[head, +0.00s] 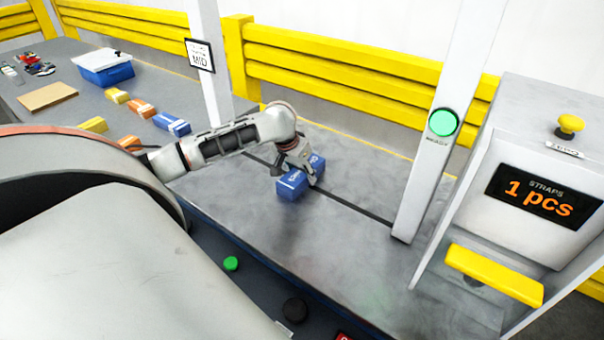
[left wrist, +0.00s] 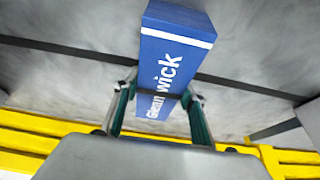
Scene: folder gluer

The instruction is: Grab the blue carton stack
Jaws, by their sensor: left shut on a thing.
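The blue carton stack (head: 291,186) with white lettering is at the dark line across the grey table, between the two white posts. My left gripper (head: 299,169) is shut on it from above, with part of the stack showing on either side of the fingers. In the left wrist view the blue stack (left wrist: 173,48) lies between the two fingers (left wrist: 158,97), and a thin dark band crosses it there. I cannot tell whether it rests on the table or hangs just above it. My right gripper is not in view.
Another blue carton stack (head: 172,124) and several orange and yellow ones lie to the left, near a blue bin (head: 104,68). White posts (head: 430,150) flank the stack. A strap display (head: 540,198) reads "1 pcs". Yellow rails (head: 350,75) run behind. The table front is clear.

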